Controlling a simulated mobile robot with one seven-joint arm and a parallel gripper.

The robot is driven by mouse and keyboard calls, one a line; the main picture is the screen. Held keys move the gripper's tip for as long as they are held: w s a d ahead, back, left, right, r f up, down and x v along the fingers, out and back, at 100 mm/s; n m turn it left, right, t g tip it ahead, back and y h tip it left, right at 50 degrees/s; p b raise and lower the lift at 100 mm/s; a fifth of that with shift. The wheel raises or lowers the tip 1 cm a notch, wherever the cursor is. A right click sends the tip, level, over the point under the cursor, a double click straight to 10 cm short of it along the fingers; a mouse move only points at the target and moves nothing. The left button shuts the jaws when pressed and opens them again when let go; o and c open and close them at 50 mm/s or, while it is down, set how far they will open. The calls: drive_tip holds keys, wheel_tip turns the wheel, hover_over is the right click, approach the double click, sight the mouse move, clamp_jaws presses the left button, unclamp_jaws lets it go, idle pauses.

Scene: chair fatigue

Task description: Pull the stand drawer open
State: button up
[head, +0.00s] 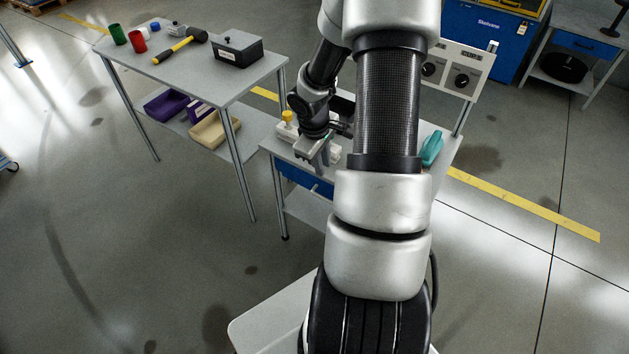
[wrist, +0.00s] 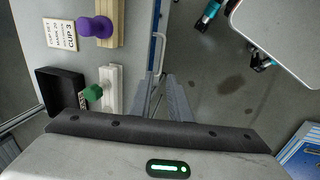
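The stand (head: 439,153) is a small grey-topped table in the middle of the head view, partly hidden behind my arm. Its blue drawer (head: 292,179) shows under the front edge of the top and looks shut. In the wrist view the pale bar handle (wrist: 162,44) of the drawer runs along the stand's edge. My gripper (head: 322,160) is at the front edge of the stand, pointing down. In the wrist view its two fingers (wrist: 161,78) are apart, with the near end of the handle at or between the tips. I cannot tell whether they touch it.
On the stand are a purple knob (wrist: 97,27), a green knob (wrist: 93,93), a black bin (wrist: 58,88) and a teal object (head: 432,148). Floor in front is clear.

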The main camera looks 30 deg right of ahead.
sight(328, 200)
drive_tip(key=b+x, duration=0.2)
drive_tip(key=x, duration=0.7)
drive_tip(key=b+x, duration=0.2)
drive_tip(key=x, duration=0.7)
drive_tip(key=shift+a+f, duration=0.15)
drive_tip(key=shift+f, duration=0.25)
clamp_jaws()
